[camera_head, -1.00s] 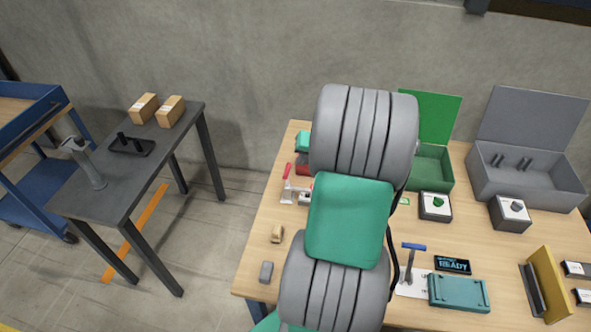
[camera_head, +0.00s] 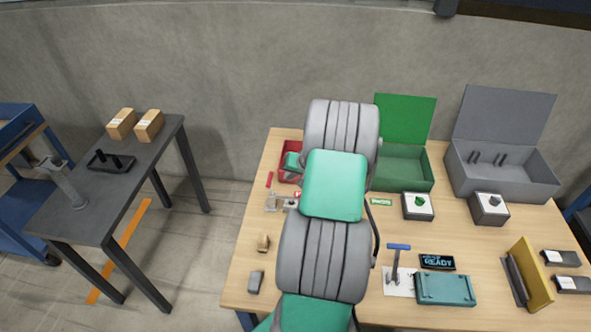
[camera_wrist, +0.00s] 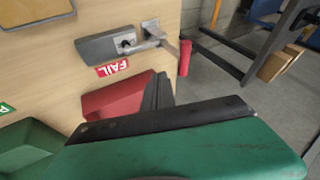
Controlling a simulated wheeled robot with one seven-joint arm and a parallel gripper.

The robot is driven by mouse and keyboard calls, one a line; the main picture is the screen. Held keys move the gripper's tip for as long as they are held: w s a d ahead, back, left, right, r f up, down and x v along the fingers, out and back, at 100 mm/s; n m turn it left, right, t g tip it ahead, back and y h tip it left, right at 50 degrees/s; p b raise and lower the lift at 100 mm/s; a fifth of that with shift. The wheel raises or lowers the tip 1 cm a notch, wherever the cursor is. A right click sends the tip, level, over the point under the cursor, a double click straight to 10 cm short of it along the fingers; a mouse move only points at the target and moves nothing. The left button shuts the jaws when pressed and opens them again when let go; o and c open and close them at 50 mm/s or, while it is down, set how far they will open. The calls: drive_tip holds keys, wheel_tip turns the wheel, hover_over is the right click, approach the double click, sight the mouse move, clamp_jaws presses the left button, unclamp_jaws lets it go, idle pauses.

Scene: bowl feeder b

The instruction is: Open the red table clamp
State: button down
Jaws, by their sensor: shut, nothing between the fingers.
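The red table clamp (camera_head: 271,201) is at the left of the wooden table in the head view, its red handle (camera_head: 269,180) beyond its metal body. In the wrist view its red handle (camera_wrist: 185,58) sticks out past the table edge from a metal bracket (camera_wrist: 150,37). My gripper (camera_wrist: 160,92) is shut and empty, with dark fingers below the clamp in the wrist picture and apart from its handle. In the head view my arm hides most of the gripper; a green part of it shows over the red bin.
The red bin (camera_head: 286,174) with its FAIL label (camera_wrist: 112,68) is close to my gripper. A green box (camera_head: 404,170) and a grey box (camera_head: 507,173) stand at the back right. A blue-handled clamp (camera_head: 398,262) is at the front. Open floor separates the table from the dark side table (camera_head: 120,180).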

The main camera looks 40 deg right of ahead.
drive_tip(key=w, duration=0.1)
drive_tip(key=w+a+f, duration=0.1)
drive_tip(key=w+a+p, duration=0.1)
drive_tip(key=shift+w+a+f, duration=0.15)
drive_tip(key=shift+w+f, duration=0.15)
drive_tip(key=shift+a, duration=0.1)
drive_tip(key=shift+w+a+r+g, duration=0.15)
drive_tip(key=shift+w+g, duration=0.15)
